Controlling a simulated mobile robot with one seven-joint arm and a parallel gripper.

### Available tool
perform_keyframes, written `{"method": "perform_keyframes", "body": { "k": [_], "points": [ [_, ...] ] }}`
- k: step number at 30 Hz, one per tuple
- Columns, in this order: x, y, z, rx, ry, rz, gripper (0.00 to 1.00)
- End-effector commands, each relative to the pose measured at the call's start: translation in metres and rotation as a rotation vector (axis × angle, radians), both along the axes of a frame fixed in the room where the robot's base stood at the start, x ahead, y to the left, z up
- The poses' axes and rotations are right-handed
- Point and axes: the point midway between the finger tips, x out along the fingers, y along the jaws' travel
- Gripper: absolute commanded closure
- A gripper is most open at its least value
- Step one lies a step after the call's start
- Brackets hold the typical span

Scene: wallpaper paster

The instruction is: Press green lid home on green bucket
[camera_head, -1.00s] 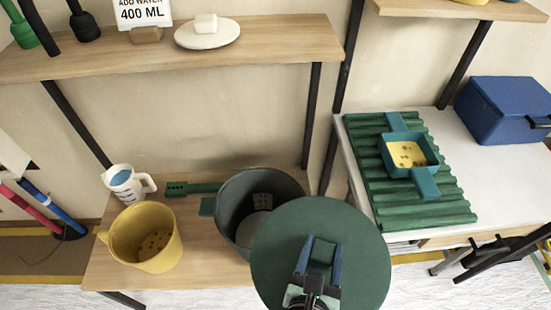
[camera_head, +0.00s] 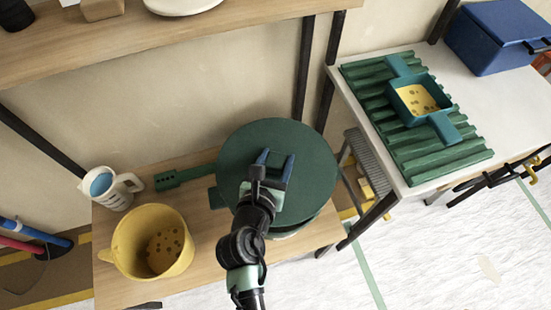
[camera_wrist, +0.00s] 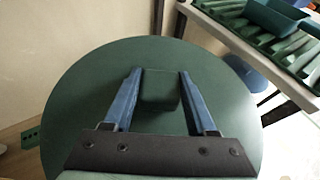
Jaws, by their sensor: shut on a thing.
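The round green lid (camera_head: 309,160) is over the top of the green bucket (camera_head: 325,212) in the head view, and hides its opening. Only a little of the bucket's side shows below the lid's lower right edge. I cannot tell whether the lid is fully seated. My gripper (camera_head: 276,166) is above the lid, its blue fingers shut on the lid's block-shaped handle. In the wrist view the handle (camera_wrist: 159,90) sits between the two fingers, and the lid (camera_wrist: 90,100) fills most of the picture.
A yellow bucket (camera_head: 118,243) and a white measuring jug (camera_head: 122,195) stand left on the wooden shelf (camera_head: 215,258). A green tool (camera_head: 180,178) lies behind. A white table (camera_head: 485,110) at right holds a green ribbed board (camera_head: 465,157) and a teal tray (camera_head: 400,103). An upper shelf (camera_head: 100,50) overhangs.

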Motion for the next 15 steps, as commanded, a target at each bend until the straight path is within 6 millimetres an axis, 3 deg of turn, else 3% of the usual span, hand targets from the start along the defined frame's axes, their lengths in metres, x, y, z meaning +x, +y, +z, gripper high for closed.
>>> {"method": "perform_keyframes", "body": {
  "k": [15],
  "points": [
    [0.0, 0.0002, 0.0004, -0.003, 0.001, 0.001, 1.0]
  ]
}}
